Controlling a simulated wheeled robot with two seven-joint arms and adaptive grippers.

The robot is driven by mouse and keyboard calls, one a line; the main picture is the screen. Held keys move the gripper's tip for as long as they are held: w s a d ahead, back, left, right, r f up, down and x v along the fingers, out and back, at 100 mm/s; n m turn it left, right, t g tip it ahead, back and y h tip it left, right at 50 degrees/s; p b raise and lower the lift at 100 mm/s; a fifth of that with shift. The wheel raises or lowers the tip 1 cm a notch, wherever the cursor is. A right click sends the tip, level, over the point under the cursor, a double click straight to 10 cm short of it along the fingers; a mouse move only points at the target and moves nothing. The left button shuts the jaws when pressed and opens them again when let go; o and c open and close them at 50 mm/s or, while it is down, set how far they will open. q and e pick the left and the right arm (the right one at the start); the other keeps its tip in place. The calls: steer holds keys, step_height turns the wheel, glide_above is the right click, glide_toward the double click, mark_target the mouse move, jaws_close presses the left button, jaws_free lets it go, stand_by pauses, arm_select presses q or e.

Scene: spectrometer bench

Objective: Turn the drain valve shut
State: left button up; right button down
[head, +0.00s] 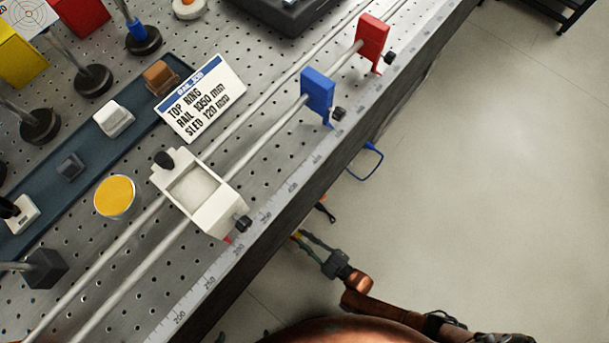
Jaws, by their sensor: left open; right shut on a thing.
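I cannot clearly pick out the drain valve. My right gripper (304,238) reaches in from the lower right, beside and below the bench's front edge. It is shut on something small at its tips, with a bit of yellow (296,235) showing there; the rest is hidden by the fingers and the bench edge. My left gripper (242,337) shows only as small dark tips at the bottom edge of the view, apart and empty.
The perforated bench (275,190) carries two rails with a white sled (225,203), a blue stop (318,92) and a red stop (372,40). A blue loop (368,160) and a dark piece (326,212) stick out below the front edge. Open floor (500,200) lies to the right.

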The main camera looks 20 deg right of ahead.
steer(key=shift+d+f+n, duration=0.1)
steer(key=shift+n, duration=0.4)
steer(key=c, duration=1.7)
jaws_free()
steer(key=shift+c, duration=0.2)
steer(key=v, duration=1.2)
